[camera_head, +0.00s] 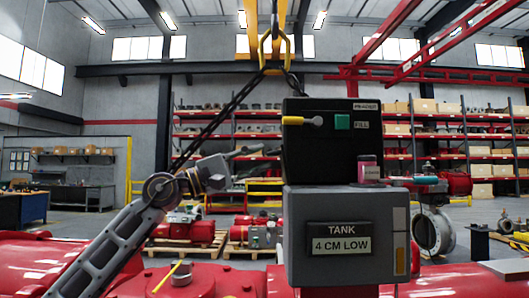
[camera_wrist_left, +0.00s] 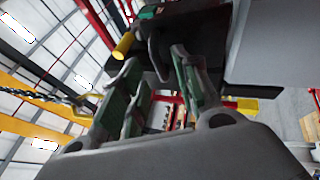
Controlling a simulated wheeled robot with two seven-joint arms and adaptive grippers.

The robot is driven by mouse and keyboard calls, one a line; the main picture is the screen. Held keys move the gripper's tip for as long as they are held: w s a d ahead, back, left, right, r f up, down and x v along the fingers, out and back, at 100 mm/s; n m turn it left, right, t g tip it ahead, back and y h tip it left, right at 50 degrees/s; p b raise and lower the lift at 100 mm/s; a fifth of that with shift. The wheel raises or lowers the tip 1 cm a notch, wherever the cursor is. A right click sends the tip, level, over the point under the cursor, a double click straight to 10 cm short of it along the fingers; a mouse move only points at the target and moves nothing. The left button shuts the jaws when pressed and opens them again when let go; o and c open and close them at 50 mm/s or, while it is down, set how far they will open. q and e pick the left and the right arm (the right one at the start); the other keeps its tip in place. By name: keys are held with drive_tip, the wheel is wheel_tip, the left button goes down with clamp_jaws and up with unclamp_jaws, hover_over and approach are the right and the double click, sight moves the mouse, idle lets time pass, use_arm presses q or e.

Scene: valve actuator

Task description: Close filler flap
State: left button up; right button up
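A black housing (camera_head: 333,145) stands on the grey tank box (camera_head: 345,235). Its face has a yellow-tipped lever (camera_head: 303,121), a green square (camera_head: 342,122) and a FILL label (camera_head: 362,125). I cannot tell which part is the filler flap. My left gripper (camera_head: 257,153) is left of the housing, pointing toward it, apart from it in the head view. In the left wrist view its fingers (camera_wrist_left: 157,62) are open, with green pads and nothing clearly held. The yellow lever tip (camera_wrist_left: 123,46) and a dark curved piece (camera_wrist_left: 158,52) show near the fingertips. My right gripper is not in view.
A small pink-and-dark item (camera_head: 368,170) stands on the tank box's top right. A chain and yellow hook (camera_head: 275,48) hang above the housing. Red machinery (camera_head: 205,280) fills the foreground. Shelves (camera_head: 460,130) stand far behind.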

use_arm(q)
drive_tip(key=shift+p+x, duration=0.4)
drive_tip(key=shift+x, duration=1.05)
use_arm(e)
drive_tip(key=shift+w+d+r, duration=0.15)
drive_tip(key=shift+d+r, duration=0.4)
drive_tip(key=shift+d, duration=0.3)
use_arm(q)
drive_tip(key=c, duration=0.7)
clamp_jaws()
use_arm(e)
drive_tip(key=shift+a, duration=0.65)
